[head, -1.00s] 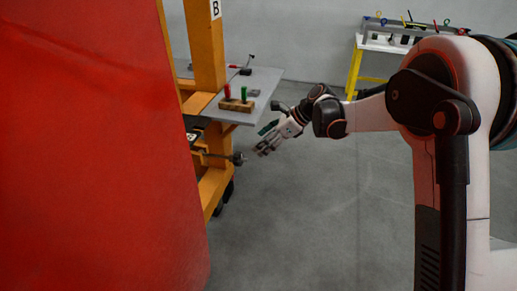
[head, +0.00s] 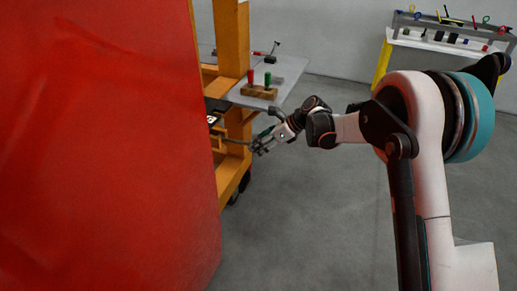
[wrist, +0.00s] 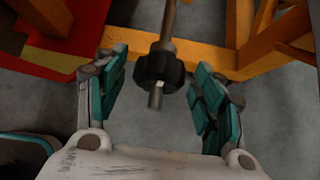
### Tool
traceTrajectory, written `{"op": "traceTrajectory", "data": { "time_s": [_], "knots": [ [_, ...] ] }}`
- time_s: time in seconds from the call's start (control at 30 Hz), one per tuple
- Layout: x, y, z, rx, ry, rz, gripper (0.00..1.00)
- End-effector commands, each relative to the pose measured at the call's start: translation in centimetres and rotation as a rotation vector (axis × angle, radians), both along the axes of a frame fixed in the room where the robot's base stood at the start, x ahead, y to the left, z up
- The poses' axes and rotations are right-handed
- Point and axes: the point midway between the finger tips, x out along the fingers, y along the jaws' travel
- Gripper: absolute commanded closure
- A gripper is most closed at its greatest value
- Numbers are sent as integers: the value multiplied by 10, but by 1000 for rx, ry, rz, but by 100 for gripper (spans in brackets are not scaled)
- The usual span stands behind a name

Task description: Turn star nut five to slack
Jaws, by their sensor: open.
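In the head view my gripper (head: 262,144) is at the end of the rod (head: 236,141) that sticks out from the orange frame. The nut is mostly hidden there by my fingers. I cannot read a number on the nut.
A large red panel (head: 100,150) fills the left of the head view. The orange frame (head: 232,45) carries a grey shelf (head: 290,72) with a wooden block (head: 258,92) holding red and green handles. A tool rack (head: 450,40) stands at the back right. Open floor (head: 310,220) lies below my arm.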

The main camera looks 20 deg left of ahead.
Motion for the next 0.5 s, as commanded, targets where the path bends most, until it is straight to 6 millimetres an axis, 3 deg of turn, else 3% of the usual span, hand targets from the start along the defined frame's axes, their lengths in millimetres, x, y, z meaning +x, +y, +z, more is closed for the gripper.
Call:
{"op": "traceTrajectory", "data": {
  "time_s": [0.13, 0.47, 0.5],
  "knots": [
    [0, 9, -9, 0, 1, 1, 38],
    [0, 11, -11, 0, 0, 0, 38],
    [0, 11, -11, 0, 0, 0, 42]
  ]
}}
